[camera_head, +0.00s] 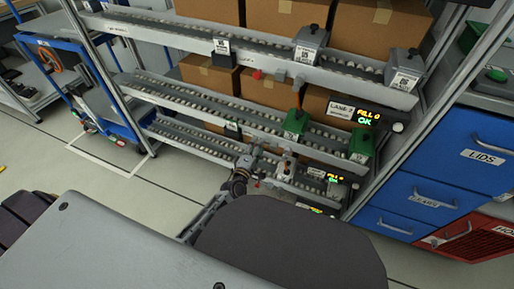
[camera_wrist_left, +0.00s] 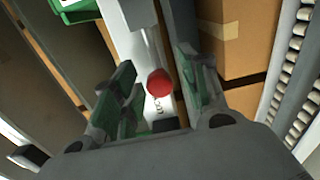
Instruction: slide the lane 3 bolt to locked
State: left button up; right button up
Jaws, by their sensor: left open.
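My left gripper (camera_head: 250,163) is at the lower roller lanes of the rack, in front of their rail, in the head view. In the left wrist view its two fingers (camera_wrist_left: 157,62) are apart, with nothing gripped. A round red knob (camera_wrist_left: 159,83), which looks like a bolt's knob, shows between the fingers against a pale strip with small dark lettering. I cannot tell whether the fingers touch it. The lane number here is not readable, and the bolt's locked or unlocked position is unclear. My right gripper is not in view.
Another red knob (camera_head: 257,74) is on the top lane's rail. Cardboard boxes (camera_head: 285,18) stand behind. A blue drawer cabinet (camera_head: 440,150) is to the right. Floor is open at left.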

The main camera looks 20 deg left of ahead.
pick_arm(q)
jog(key=shift+c, duration=0.4)
jog(key=c, duration=0.7)
grip_shut()
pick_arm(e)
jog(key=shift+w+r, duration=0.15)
